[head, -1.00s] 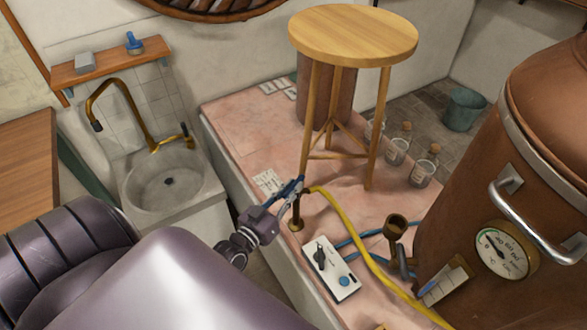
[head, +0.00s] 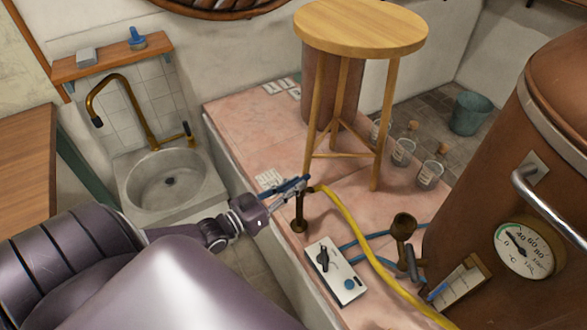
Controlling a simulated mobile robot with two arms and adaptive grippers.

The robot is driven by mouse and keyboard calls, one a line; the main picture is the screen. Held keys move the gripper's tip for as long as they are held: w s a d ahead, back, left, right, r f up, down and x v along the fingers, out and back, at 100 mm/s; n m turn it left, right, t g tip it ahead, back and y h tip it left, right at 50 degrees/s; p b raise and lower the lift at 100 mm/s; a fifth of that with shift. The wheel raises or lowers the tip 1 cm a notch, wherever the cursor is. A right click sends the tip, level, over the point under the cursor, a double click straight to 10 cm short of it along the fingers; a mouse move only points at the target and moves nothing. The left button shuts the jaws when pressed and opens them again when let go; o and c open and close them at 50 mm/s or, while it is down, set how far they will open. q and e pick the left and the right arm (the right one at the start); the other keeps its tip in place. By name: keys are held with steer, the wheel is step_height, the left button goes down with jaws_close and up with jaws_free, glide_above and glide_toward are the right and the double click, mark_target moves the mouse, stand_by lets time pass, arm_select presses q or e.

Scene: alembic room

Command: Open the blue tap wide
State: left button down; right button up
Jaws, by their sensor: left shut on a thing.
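The blue tap has a blue lever handle (head: 299,183) on top of a short dark brass standpipe (head: 299,212) at the edge of the pink worktop. A yellow hose (head: 347,215) runs from the tap's top across the worktop. My left gripper (head: 286,193) comes in from the left and is shut on the blue handle. Its fingers hide part of the handle. The handle lies roughly crosswise in the picture, with one end toward the left. My right gripper is not in view.
A wooden stool (head: 360,30) stands on the pink worktop (head: 240,120) behind the tap. A white control box (head: 336,272) sits in front of it. A copper vessel (head: 480,200) with a gauge fills the right. A sink (head: 170,180) stands at left.

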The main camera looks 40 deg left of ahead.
arm_select(q)
steer(key=c, duration=1.9)
jaws_free()
steer(key=v, duration=1.1)
steer(key=shift+s, duration=0.4)
steer(key=shift+a, duration=0.15)
